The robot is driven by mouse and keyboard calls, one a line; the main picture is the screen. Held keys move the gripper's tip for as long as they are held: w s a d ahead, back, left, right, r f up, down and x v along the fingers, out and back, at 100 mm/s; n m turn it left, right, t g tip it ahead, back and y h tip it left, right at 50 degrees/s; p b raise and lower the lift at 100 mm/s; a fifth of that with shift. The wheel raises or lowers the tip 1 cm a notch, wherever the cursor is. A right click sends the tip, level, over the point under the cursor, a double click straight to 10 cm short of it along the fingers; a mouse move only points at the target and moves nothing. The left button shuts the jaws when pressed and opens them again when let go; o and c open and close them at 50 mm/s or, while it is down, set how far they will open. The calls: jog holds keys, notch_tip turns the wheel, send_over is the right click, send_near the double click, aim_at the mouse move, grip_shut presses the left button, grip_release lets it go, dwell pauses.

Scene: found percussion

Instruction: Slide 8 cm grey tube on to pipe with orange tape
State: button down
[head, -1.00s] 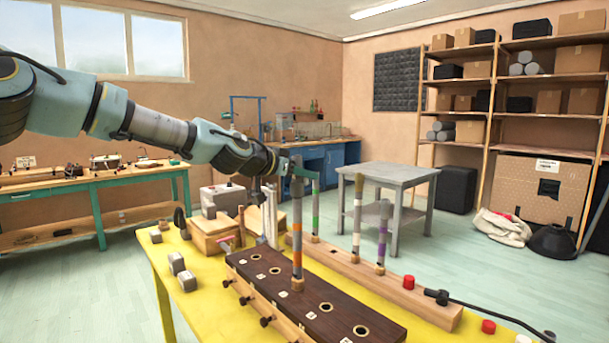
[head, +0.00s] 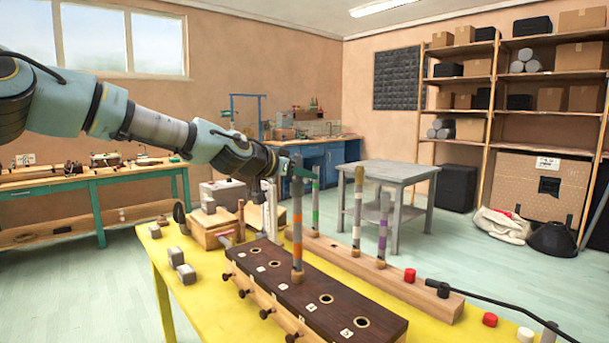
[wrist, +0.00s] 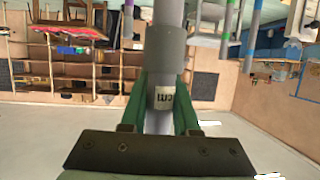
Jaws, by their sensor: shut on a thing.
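The pipe with orange tape (head: 297,232) stands upright in a hole of the dark wooden block. My gripper (head: 296,167) is at the upper end of this pipe, shut on a grey tube (head: 297,187). In the wrist view the tube (wrist: 166,50) shows as a wider grey sleeve in line with the narrower pipe (wrist: 169,10). A small pale label (wrist: 163,98) shows between my green fingers. The tube and pipe look upright and aligned. I cannot tell how far the tube encloses the pipe.
The dark block (head: 275,268) has several open holes. Behind it, a pale rail (head: 345,262) holds upright pipes with green (head: 316,198), white (head: 357,220) and purple (head: 383,232) tape. Grey blocks (head: 186,277) lie on the yellow table (head: 205,318); a black cable (head: 495,302) crosses its right end.

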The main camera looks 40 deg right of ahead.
jog(key=shift+f, duration=0.2)
jog(key=c, duration=0.6)
grip_release()
jog(key=shift+a, duration=0.1)
jog(key=b+v, duration=0.3)
jog(key=v, duration=0.7)
jog(key=shift+a+r, duration=0.2)
jog(key=shift+a, duration=0.05)
jog(key=shift+f, duration=0.1)
